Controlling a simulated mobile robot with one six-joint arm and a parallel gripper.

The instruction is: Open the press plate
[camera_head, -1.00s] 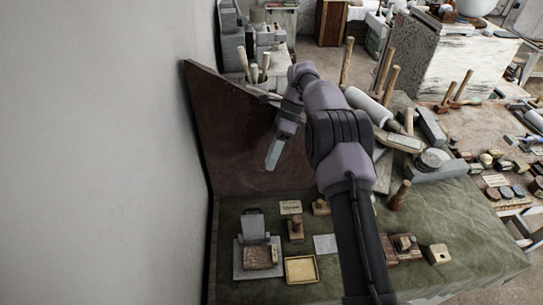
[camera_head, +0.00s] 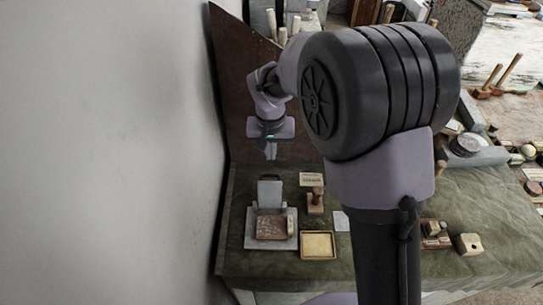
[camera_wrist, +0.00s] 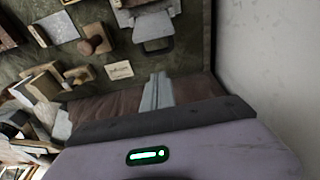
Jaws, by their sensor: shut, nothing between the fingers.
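The small press stands at the left of the green-covered bench, with a grey base (camera_head: 251,238), a brown block (camera_head: 272,227) and a grey plate (camera_head: 270,191) at its back. I cannot tell the plate's exact tilt. The wrist view shows the grey plate (camera_wrist: 153,28) near the top, with a dark handle-like edge. My gripper (camera_head: 271,153) points down behind the press, apart from it, shut and empty. Its fingers (camera_wrist: 157,82) also show in the wrist view, below the plate in the picture.
A yellow tray (camera_head: 318,257), a wooden stamp (camera_head: 315,203) and a small label card (camera_head: 311,180) lie right of the press. A brown board (camera_head: 235,90) stands behind, and a pale wall (camera_head: 110,150) is close on the left. My arm hides the bench's middle.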

